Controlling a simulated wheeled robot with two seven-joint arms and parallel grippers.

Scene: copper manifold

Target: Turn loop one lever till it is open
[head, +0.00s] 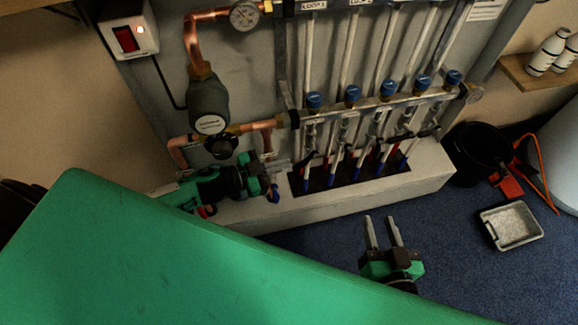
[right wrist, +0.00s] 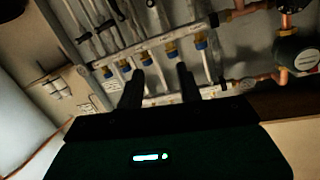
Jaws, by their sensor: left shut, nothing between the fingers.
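The copper and steel manifold stands against the back panel, with the LOOP 1 label (head: 314,5) above its leftmost pipe. Below that loop's blue cap (head: 314,99) is a small dark lever (head: 307,159). Its exact angle is hard to make out. My left gripper (head: 286,165) is shut and empty, its fingers pointing right, close to the left side of this lever. I cannot tell whether they touch. My right gripper (head: 383,233) is open and empty over the blue floor in front of the manifold. Its two dark fingers also show in the right wrist view (right wrist: 158,88).
A large green surface (head: 200,260) fills the near left. A red-switched box (head: 127,38), a pump (head: 208,103) and a gauge (head: 244,15) are at left. A black bucket (head: 478,152) and grey tray (head: 511,225) stand on the floor at right. Other loops' levers sit close beside.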

